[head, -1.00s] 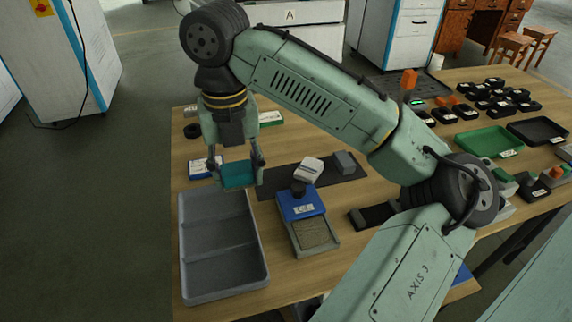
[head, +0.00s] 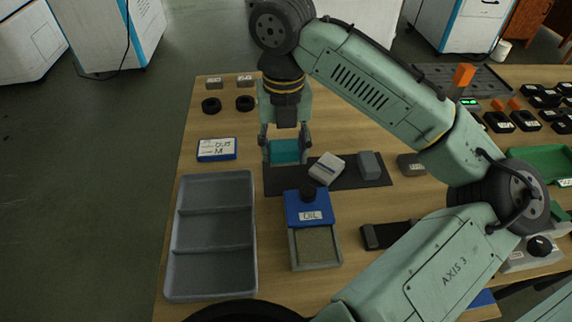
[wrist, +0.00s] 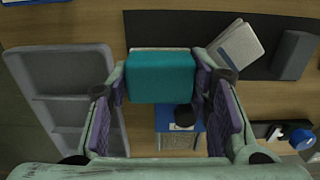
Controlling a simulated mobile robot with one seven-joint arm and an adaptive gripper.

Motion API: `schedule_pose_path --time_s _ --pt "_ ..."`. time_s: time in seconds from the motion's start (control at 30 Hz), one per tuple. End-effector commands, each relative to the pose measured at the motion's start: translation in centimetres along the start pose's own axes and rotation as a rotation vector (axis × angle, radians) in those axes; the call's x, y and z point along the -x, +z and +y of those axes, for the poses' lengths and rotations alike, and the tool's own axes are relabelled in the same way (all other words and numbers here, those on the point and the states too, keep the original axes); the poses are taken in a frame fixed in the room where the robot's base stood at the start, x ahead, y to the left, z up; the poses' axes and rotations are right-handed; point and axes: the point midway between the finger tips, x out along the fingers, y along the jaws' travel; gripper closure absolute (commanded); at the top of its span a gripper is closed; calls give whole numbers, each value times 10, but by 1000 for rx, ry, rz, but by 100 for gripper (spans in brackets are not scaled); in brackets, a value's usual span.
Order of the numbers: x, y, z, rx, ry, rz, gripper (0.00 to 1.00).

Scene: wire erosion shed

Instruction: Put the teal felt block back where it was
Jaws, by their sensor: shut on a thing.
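My gripper (head: 285,152) is shut on the teal felt block (head: 284,151), which sits between its two fingers. In the wrist view the teal block (wrist: 160,77) is held level between the purple-padded fingers (wrist: 160,92). The block appears in front of the left end of the dark mat (head: 345,183). Its height above the mat is hard to tell. On the mat, a pale whitish block (head: 327,168) lies turned at an angle, and a grey block (head: 370,165) stands to its right.
A grey tray with compartments (head: 174,235) lies at the left, empty. A blue box labelled OIL (head: 307,212), with a dark knob and a sandy pad in front, stands below the mat. A labelled blue-and-white card (head: 217,150) and black rings (head: 245,103) lie to the left.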

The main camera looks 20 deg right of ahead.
Motion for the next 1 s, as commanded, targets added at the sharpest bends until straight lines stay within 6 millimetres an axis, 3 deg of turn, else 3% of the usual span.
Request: schedule_pose_path --time_s 0.4,0.83,0.87,1.0 --pt "-49 0 0 0 0 1 80" --pt "-57 0 0 1 2 0 80" --pt "-56 0 0 0 1 -1 53" --pt "-56 0 0 0 0 0 45"
